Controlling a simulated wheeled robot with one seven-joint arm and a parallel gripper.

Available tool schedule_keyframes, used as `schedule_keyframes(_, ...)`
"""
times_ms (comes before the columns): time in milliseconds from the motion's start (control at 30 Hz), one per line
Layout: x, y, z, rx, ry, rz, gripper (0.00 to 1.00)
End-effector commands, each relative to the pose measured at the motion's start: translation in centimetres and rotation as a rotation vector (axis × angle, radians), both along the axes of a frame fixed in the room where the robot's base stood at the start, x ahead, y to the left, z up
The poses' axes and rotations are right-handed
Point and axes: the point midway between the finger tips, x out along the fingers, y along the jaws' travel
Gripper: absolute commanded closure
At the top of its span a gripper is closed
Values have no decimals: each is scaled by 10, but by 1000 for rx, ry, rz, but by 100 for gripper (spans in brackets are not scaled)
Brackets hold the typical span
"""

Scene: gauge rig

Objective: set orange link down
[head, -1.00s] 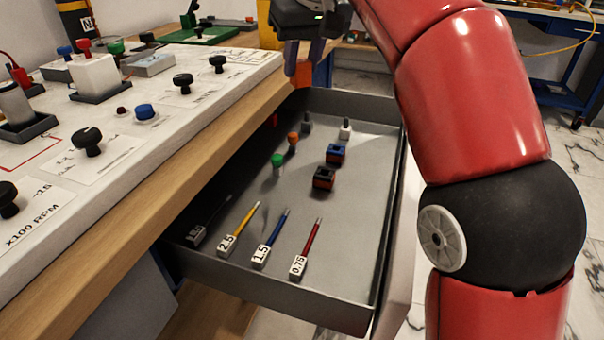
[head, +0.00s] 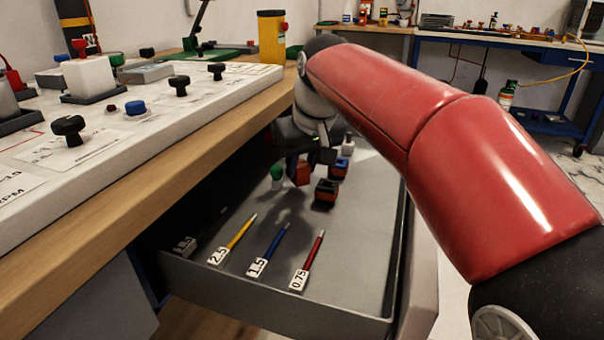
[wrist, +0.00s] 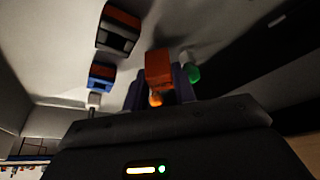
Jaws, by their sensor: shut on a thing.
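The orange link (head: 302,173) is a small block held between the fingers of my gripper (head: 300,160), low inside the open grey drawer (head: 345,255). In the wrist view the orange link (wrist: 158,66) sits between the blue-grey fingertips of my gripper (wrist: 158,84). Whether its underside touches the drawer floor I cannot tell. An orange-black block (head: 326,192) is just to its right, with a blue-black block (head: 340,167) behind that one. A green-topped piece (head: 277,175) stands close on its left.
Several labelled tools lie at the drawer front, among them a yellow (head: 238,233), a blue (head: 272,244) and a red one (head: 312,255). A light-topped piece (head: 348,144) stands farther back. The wooden bench edge (head: 190,165) overhangs the left. Bare floor shows between tools and blocks.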

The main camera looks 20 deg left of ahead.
Motion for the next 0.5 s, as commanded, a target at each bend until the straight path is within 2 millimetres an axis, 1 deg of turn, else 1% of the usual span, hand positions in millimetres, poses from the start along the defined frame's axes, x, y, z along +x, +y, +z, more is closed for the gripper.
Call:
schedule_keyframes(33,-1,0,-10,-1,2,1,95)
schedule_keyframes(100,-1,0,-15,-1,1,0,95)
schedule_keyframes(300,0,0,-13,0,0,0,95)
schedule_keyframes(433,0,0,-17,-1,1,0,95)
schedule_keyframes(467,0,0,-17,-1,1,0,72)
schedule_keyframes(500,0,0,-16,-1,1,0,67)
